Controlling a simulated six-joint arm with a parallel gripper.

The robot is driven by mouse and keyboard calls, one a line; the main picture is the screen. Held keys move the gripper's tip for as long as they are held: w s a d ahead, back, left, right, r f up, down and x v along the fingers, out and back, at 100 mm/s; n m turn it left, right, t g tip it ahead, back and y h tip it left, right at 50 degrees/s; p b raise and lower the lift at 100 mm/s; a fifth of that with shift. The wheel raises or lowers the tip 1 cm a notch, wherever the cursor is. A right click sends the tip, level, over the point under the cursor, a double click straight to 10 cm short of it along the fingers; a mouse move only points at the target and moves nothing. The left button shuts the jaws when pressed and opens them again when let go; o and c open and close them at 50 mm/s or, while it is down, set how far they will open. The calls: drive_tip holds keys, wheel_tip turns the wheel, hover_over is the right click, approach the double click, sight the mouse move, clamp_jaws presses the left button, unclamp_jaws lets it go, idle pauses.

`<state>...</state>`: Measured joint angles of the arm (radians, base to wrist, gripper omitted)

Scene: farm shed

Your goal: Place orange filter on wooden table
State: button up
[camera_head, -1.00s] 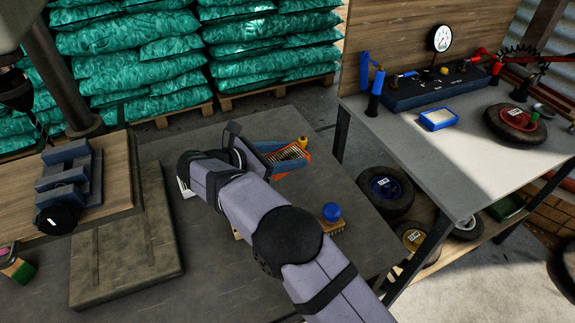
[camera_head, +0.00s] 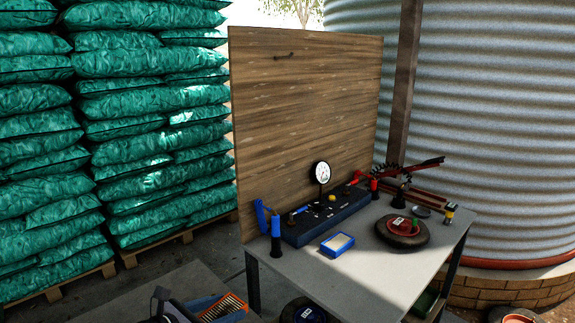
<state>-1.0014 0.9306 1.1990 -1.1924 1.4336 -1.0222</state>
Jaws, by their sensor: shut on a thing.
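My gripper (camera_head: 212,306) is at the bottom edge of the view, left of centre, and the frame cuts off much of it. No wooden tabletop shows clearly now.
A grey-topped workbench (camera_head: 372,288) with a wooden back panel (camera_head: 300,120) stands to the right. Green sacks (camera_head: 150,130) are stacked behind at left.

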drive_tip(key=s+d+m+h+p, duration=0.1)
drive_tip(key=s+d+p, duration=0.3)
drive_tip(key=d, duration=0.6)
drive_tip(key=s+d+r+m+g+p, duration=0.1)
drive_tip(key=s+d+p, duration=0.2)
drive_tip(key=d+p, duration=0.3)
drive_tip(key=s+d+r+m+g+h+p, duration=0.1)
drive_tip(key=s+d+p, duration=0.3)
drive_tip(key=d, duration=1.1)
drive_tip(key=shift+s+r+h+p, duration=0.15)
drive_tip(key=shift+s+h+p, duration=0.15)
drive_tip(key=shift+p, duration=0.6)
